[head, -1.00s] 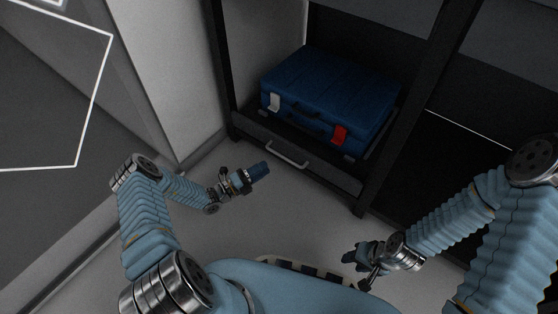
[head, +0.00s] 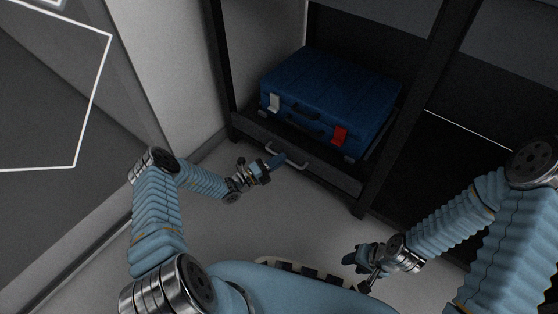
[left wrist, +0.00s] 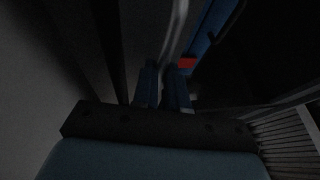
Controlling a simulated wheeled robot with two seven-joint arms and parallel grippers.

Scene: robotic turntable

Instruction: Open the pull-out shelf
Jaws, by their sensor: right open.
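The pull-out shelf (head: 325,170) is a dark panel low in a black rack, with a curved metal handle (head: 296,164) on its front. No gap shows between the shelf and the rack. My left gripper (head: 277,162) is at the left part of the handle. In the left wrist view its two blue fingers (left wrist: 163,88) stand slightly apart, and the pale handle (left wrist: 179,30) runs toward the space between them. Whether they touch or grip it is too dark to tell. My right gripper (head: 357,257) is open and empty, low and away from the shelf.
A blue suitcase (head: 330,90) with a white tag and a red tag lies on the shelf. A rack post (head: 405,130) stands right of it. A pale wall (head: 170,70) is close on the left. The floor (head: 290,215) in front of the shelf is clear.

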